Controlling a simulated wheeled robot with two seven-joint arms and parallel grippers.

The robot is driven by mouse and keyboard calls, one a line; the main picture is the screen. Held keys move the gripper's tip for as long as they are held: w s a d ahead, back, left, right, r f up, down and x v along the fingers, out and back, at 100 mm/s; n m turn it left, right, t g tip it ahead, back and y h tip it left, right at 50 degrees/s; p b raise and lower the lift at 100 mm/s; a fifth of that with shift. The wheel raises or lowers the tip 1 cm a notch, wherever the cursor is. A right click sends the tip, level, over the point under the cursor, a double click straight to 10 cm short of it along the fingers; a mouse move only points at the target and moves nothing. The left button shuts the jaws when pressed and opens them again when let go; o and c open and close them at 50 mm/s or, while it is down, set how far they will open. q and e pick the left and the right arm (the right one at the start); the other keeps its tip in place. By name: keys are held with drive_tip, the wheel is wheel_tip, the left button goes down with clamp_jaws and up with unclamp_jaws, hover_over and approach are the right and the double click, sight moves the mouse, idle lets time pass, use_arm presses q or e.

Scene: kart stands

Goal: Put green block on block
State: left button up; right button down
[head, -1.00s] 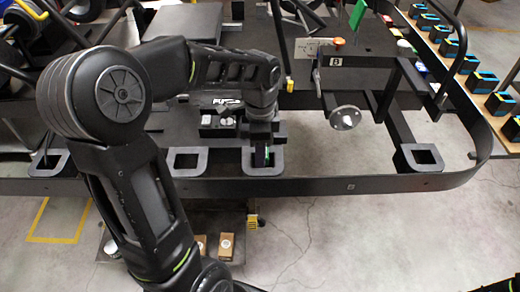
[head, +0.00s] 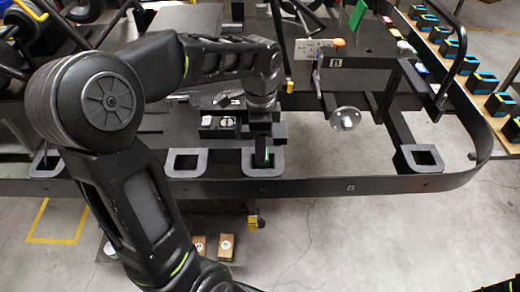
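My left gripper (head: 262,151) points down at a black square-holed bracket (head: 277,168) on the front rail of the kart stand. A small green sliver (head: 267,154) shows at its fingertips, over the bracket's opening. It may be part of the green block; most of it is hidden by the dark fingers. I cannot tell whether the fingers are shut on it or whether it touches the bracket. No other block is clearly visible beneath it. My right gripper is out of view; only a dark piece of that arm shows at the bottom right corner.
A second square-holed bracket (head: 186,162) sits to the left, another (head: 418,158) to the right. A round metal disc (head: 345,118) stands to the right of the gripper. The curved rail (head: 350,185) bounds the stand. Small boxes (head: 225,246) lie below on the floor side.

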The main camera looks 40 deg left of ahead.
use_arm(q)
wheel_tip(320, 180, up, 9)
drive_tip(key=shift+f, duration=0.15)
idle(0.9)
